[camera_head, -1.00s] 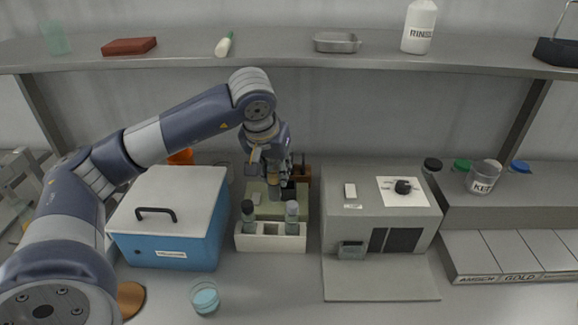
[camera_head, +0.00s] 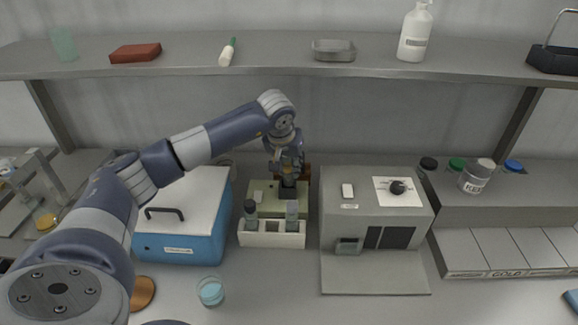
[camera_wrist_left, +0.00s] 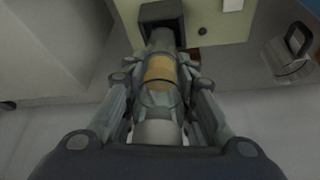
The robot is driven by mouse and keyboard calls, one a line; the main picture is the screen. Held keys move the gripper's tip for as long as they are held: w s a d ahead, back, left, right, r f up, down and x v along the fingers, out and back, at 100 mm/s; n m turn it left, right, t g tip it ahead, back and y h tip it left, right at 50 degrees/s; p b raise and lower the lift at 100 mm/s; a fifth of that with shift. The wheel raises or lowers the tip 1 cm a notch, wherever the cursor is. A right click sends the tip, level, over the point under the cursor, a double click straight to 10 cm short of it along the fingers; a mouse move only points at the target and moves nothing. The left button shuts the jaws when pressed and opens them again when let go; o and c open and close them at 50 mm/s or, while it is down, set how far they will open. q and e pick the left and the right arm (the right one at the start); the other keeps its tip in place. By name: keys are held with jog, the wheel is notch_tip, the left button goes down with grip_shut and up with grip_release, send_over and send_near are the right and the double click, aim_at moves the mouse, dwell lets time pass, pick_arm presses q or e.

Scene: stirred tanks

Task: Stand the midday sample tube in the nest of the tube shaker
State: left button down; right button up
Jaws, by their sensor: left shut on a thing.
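My left gripper (camera_wrist_left: 160,85) is shut on a sample tube (camera_wrist_left: 160,72) with a tan band and a pale cap. In the wrist view the tube's far end meets the dark square nest (camera_wrist_left: 150,12) of the tube shaker; how deep it sits in the nest I cannot tell. The tube shaker (camera_head: 262,191) is a pale green box behind the white rack. In the head view the left gripper (camera_head: 288,178) is over the shaker's dark nest and mostly hides the tube. My right gripper is not in view.
The white rack (camera_head: 272,241) in front holds two tubes, one dark-capped (camera_head: 251,214) and one grey-green (camera_head: 292,211). A blue box with a white lid (camera_head: 180,248) stands left, a grey machine (camera_head: 375,210) right. A dish (camera_head: 210,291) lies on the front bench.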

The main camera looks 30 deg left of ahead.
pick_arm(q)
jog(key=shift+s+d+f, duration=0.1)
jog(key=shift+s+f, duration=0.1)
jog(key=shift+f, duration=0.3)
jog(key=shift+s+f, duration=0.2)
jog(key=shift+f, duration=0.25)
jog(key=c, duration=1.7)
grip_release()
jog(key=o, duration=0.4)
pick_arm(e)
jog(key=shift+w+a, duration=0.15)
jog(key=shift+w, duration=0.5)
pick_arm(q)
jog(key=shift+s+r+b, duration=0.1)
jog(key=shift+r+b, duration=0.2)
jog(key=shift+r, duration=0.3)
jog(key=r, duration=0.3)
jog(key=r+b, duration=0.1)
jog(key=shift+s+r, duration=0.25)
jog(key=shift+s, duration=0.1)
jog(key=v, duration=0.5)
jog(key=shift+s+d+b, duration=0.1)
jog(key=shift+s+b, duration=0.1)
jog(key=shift+b, duration=0.1)
jog(key=shift+r, duration=0.35)
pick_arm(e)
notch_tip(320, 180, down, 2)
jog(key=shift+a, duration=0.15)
